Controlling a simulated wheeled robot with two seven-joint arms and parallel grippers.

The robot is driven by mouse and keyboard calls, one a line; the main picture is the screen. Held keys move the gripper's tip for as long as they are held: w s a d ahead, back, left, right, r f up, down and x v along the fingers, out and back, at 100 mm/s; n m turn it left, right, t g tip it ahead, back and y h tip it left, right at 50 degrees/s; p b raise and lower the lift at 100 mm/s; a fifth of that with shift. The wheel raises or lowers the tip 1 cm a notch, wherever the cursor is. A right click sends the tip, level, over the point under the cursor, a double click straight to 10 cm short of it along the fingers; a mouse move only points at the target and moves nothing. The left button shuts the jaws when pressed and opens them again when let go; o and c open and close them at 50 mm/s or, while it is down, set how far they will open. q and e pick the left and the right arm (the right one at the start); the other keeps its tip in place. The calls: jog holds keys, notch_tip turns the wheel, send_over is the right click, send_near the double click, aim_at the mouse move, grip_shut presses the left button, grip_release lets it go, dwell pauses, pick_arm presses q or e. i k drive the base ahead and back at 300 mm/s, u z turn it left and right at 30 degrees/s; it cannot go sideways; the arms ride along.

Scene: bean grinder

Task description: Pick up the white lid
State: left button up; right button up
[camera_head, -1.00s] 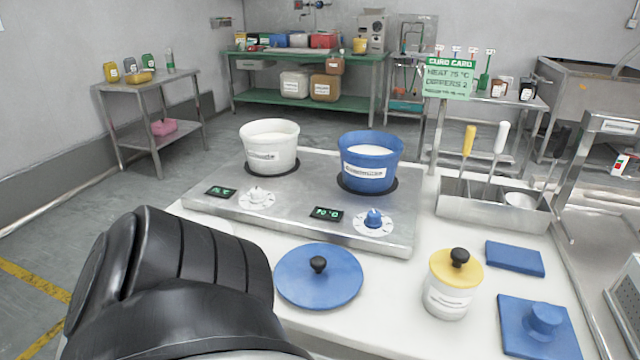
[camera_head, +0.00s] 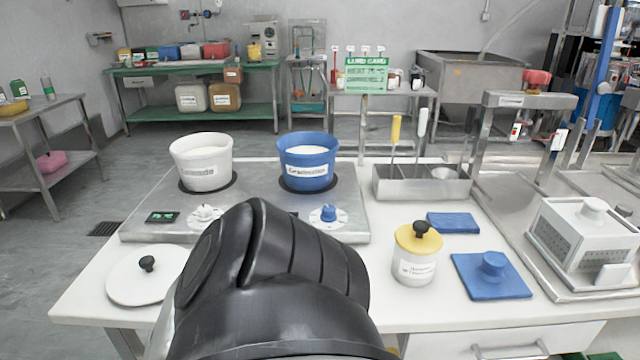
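The white lid (camera_head: 136,284), a round disc with a black knob, lies flat on the white counter at the lower left of the head view. A black, ribbed part of my own arm fills the lower middle and hides the counter to the right of the lid, including where the blue lid lay. No fingertips of either gripper show, so where they are relative to the lid cannot be told. The white pot (camera_head: 201,163) and the blue pot (camera_head: 308,161) stand open on the hot plate behind, each with pale contents.
A white jar with a yellow lid (camera_head: 418,256) stands right of my arm. The hot plate (camera_head: 135,227) borders the lid's far side. The counter's front-left edge is near the lid.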

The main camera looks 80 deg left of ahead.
aim_at(144, 277)
jog(key=k, duration=1.3)
jog(key=u, duration=0.3)
